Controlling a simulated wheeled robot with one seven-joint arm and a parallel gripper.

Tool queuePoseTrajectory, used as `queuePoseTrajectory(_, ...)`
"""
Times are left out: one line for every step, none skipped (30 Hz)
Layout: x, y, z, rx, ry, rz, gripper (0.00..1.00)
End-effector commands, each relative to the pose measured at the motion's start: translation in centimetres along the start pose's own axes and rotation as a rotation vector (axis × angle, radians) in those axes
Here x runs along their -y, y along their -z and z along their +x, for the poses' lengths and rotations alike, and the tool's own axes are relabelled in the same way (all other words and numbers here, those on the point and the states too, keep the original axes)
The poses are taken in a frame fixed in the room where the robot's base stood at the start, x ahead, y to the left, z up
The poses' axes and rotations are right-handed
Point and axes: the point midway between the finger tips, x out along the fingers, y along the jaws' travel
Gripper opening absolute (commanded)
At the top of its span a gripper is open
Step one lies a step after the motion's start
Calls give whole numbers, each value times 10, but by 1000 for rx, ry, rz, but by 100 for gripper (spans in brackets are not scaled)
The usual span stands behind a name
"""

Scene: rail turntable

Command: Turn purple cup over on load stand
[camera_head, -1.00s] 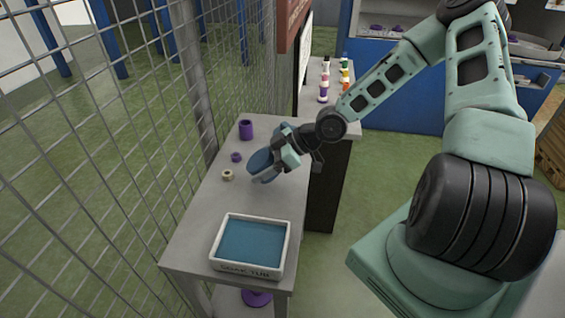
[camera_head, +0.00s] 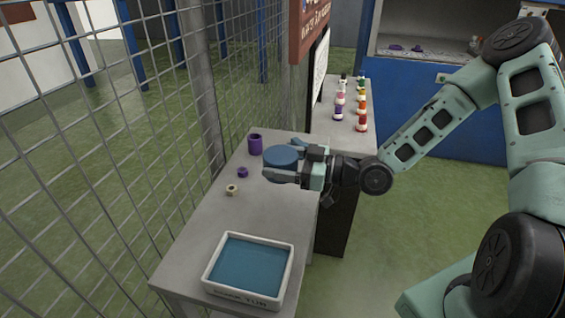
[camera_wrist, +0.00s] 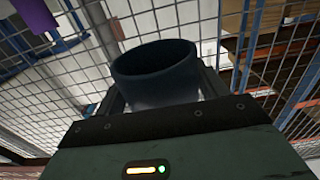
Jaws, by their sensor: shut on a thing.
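The purple cup (camera_head: 255,144) stands at the far left of the grey bench, by the mesh fence. My gripper (camera_head: 283,168) is shut on a blue cup (camera_head: 281,155) to the right of the purple cup and apart from it. The blue cup's round end faces up in the head view; I cannot tell there if it is open or closed. In the wrist view the blue cup (camera_wrist: 155,75) sits between the fingers with a round rim showing. No part is clearly marked as the load stand. A purple patch (camera_wrist: 55,20) at the wrist view's upper left is unclear.
A small purple ring (camera_head: 242,172) and a cream ring (camera_head: 232,190) lie on the bench (camera_head: 265,205). A white tub (camera_head: 208,279) with blue inside stands at the near end. Several small bottles (camera_head: 340,100) stand behind. The mesh fence (camera_head: 120,150) borders the left side.

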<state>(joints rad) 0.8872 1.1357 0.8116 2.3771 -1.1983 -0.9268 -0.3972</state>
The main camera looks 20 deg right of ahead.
Motion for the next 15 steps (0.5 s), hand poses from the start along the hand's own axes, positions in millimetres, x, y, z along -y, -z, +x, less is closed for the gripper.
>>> queuePoseTrajectory(0, -9, 0, 0, 0, 1, 42)
queuePoseTrajectory(0, -12, 0, 0, -1, 0, 42)
queuePoseTrajectory(0, -17, 0, 0, -1, 0, 42)
queuePoseTrajectory(0, -20, 0, 0, -1, 0, 42)
queuePoseTrajectory(0, -24, 0, 0, -1, 0, 42)
queuePoseTrajectory(0, -28, 0, 0, -1, 0, 42)
queuePoseTrajectory(0, -32, 0, 0, -1, 0, 42)
queuePoseTrajectory(0, -36, 0, 0, -1, 0, 42)
queuePoseTrajectory(0, -40, 0, 0, -1, 0, 42)
queuePoseTrajectory(0, -44, 0, 0, -1, 0, 42)
queuePoseTrajectory(0, -47, 0, 0, -1, 0, 42)
queuePoseTrajectory(0, -52, 0, 1, -1, -1, 42)
queuePoseTrajectory(0, -55, 0, 1, -1, -1, 42)
queuePoseTrajectory(0, -58, 0, 1, -1, 0, 42)
queuePoseTrajectory(0, -63, 0, 1, -1, 0, 42)
